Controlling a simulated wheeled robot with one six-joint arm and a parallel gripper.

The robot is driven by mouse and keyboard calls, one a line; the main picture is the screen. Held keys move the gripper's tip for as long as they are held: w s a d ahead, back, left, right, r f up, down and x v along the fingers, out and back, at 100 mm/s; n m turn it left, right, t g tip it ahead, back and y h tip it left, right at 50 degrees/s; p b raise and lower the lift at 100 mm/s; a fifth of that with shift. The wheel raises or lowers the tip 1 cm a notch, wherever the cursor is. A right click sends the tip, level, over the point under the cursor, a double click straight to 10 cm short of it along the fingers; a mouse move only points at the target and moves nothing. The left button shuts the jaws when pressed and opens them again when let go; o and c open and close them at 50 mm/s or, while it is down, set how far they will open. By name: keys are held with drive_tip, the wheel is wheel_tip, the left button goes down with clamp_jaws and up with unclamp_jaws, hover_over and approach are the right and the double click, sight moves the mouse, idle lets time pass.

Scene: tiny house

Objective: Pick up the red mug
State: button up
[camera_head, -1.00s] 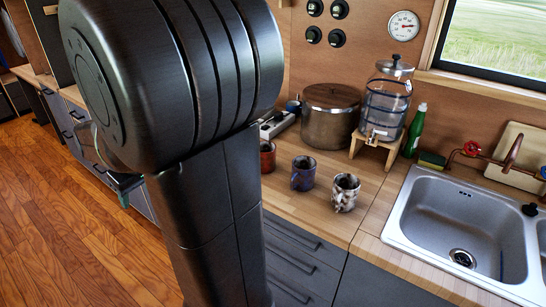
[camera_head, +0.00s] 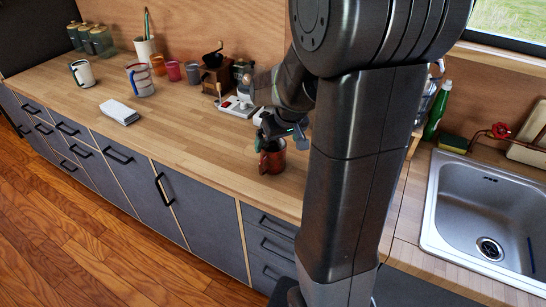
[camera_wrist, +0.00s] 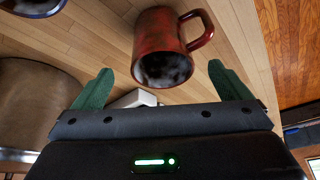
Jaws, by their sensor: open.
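The red mug (camera_head: 272,157) stands upright on the wooden counter, left of my arm column in the head view. It also shows in the wrist view (camera_wrist: 162,45), upside down in the picture, with its dark opening toward my gripper and its handle on the right. My gripper (camera_head: 281,131) is at the mug's top in the head view. In the wrist view my gripper (camera_wrist: 158,88) has its two green fingers spread apart, one on each side of the mug's rim, with nothing held between them. I cannot tell whether the fingers touch the mug.
A white power strip (camera_head: 238,106) lies behind my gripper. The sink (camera_head: 490,215) is at right.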

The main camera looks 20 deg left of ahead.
sight(270, 159)
drive_tip(key=shift+p+x, duration=0.6)
drive_tip(key=shift+x, duration=3.4)
drive_tip(key=shift+s, duration=0.1)
drive_tip(key=shift+c, duration=0.4)
drive_tip(key=c, duration=1.2)
drive_tip(key=shift+o, duration=0.2)
drive_tip(key=shift+r, duration=0.1)
